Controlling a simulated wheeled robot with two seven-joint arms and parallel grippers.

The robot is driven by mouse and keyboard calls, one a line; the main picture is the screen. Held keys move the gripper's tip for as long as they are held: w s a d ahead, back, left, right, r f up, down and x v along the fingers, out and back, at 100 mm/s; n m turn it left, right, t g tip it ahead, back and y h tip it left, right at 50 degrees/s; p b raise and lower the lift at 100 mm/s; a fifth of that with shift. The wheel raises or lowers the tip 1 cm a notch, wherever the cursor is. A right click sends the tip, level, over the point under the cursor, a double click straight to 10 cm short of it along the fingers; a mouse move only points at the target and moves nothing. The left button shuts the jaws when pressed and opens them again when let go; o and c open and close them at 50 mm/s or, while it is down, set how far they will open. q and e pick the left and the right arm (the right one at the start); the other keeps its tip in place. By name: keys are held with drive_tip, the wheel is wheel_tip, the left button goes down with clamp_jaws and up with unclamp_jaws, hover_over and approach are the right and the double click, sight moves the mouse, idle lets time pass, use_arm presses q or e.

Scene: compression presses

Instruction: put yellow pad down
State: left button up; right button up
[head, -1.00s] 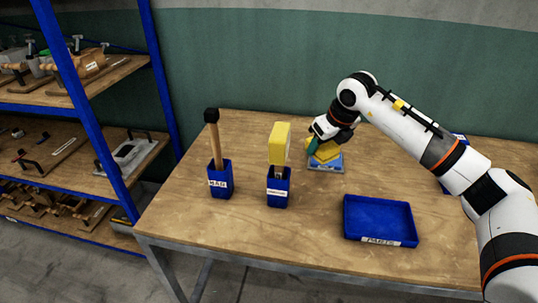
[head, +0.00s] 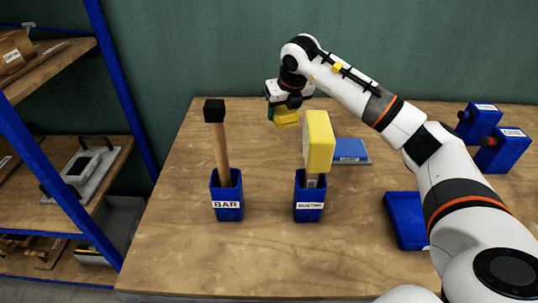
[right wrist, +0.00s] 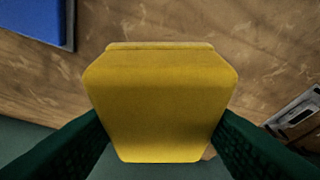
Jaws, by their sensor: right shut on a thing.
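The yellow pad (head: 286,119) is between the fingers of my right gripper (head: 281,110), over the back left part of the table. In the right wrist view the pad (right wrist: 160,95) fills the middle, with a dark green finger pressed on each side. My right gripper is shut on it. Whether the pad's underside touches the wood cannot be told. A flat blue block with a label (head: 351,150) lies to the pad's right, its top bare. My left gripper is not in view.
On the wooden table (head: 190,255) stand a blue BAR holder (head: 227,200) with a black-headed stick and a blue holder (head: 309,205) with a yellow-headed tool. A blue tray (head: 405,220) and two blue boxes (head: 502,150) are at right. A shelf (head: 85,175) stands left.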

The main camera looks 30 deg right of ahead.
drive_tip(key=shift+f+b, duration=0.3)
drive_tip(key=shift+f, duration=0.35)
hover_over(277, 148)
drive_tip(key=s, duration=0.2)
wheel_tip(277, 148, down, 7)
drive_tip(key=shift+w+a+f, duration=0.1)
wheel_tip(277, 148, down, 3)
drive_tip(key=shift+f+p, duration=0.1)
drive_tip(key=shift+p, duration=0.25)
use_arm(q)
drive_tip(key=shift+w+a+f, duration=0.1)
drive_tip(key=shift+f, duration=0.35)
use_arm(e)
drive_tip(key=shift+f, duration=0.15)
drive_tip(key=o, duration=0.9)
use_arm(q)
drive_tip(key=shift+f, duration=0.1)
use_arm(e)
drive_tip(key=shift+o, duration=0.2)
